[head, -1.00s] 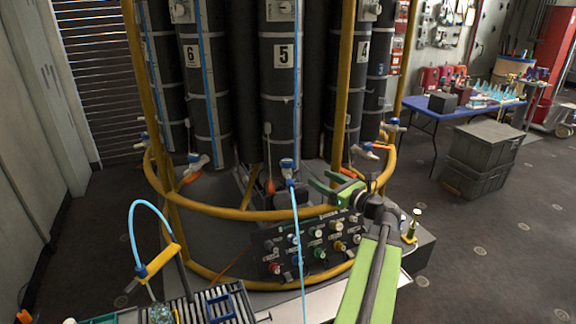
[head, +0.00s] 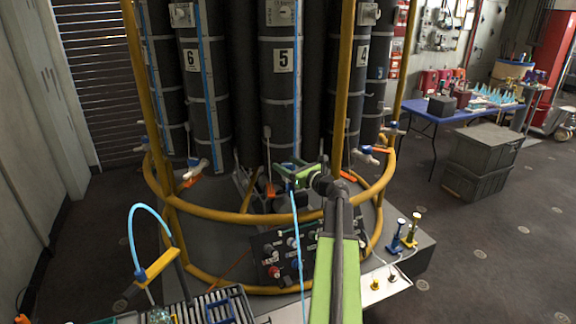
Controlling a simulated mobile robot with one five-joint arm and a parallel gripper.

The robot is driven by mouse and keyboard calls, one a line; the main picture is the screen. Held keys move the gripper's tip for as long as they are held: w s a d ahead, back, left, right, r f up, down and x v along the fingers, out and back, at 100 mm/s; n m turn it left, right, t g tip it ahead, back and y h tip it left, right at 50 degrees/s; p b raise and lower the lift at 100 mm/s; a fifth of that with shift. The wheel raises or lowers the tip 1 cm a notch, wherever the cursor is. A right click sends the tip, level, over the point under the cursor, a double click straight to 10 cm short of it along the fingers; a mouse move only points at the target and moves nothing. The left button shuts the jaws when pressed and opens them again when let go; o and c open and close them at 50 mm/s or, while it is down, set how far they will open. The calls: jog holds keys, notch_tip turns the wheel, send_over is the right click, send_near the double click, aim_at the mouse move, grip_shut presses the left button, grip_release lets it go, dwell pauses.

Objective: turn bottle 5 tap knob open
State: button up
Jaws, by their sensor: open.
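Bottle 5 (head: 282,105) is a tall black cylinder with a white "5" label, standing in the middle of the rack. Its tap is at the foot of the bottle, with a blue part (head: 289,186) showing and a light blue hose (head: 297,235) hanging from it. My green gripper (head: 280,172) is at this tap, in front of the bottle's lower end, and covers much of it. The jaws are open and point left. The knob is mostly hidden, and I cannot tell whether the jaws touch it.
A yellow rail (head: 240,217) rings the rack, and a yellow post (head: 343,100) stands right of bottle 5. A knob panel (head: 285,250) is below. Bottle 6 (head: 204,100) is to the left. Grey crates (head: 483,150) and a blue table (head: 445,121) stand to the right.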

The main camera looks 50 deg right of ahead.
grip_shut()
jog(key=shift+d, duration=0.2)
jog(key=shift+w+n+g+y, duration=0.1)
jog(key=shift+n+g+y, duration=0.1)
jog(key=shift+n+y, duration=1.1)
jog(key=shift+n+g+y, duration=0.2)
jog(key=shift+n+y, duration=0.5)
jog(key=shift+y, duration=1.1)
jog(key=n+g+y, duration=0.1)
jog(key=n+y, duration=0.1)
jog(key=y, duration=0.1)
jog(key=shift+y, duration=0.3)
jog(key=shift+a+n+g+y, duration=0.15)
jog(key=shift+n+g+y, duration=0.25)
jog(key=shift+n+g, duration=0.1)
jog(key=shift+a, duration=0.1)
grip_release()
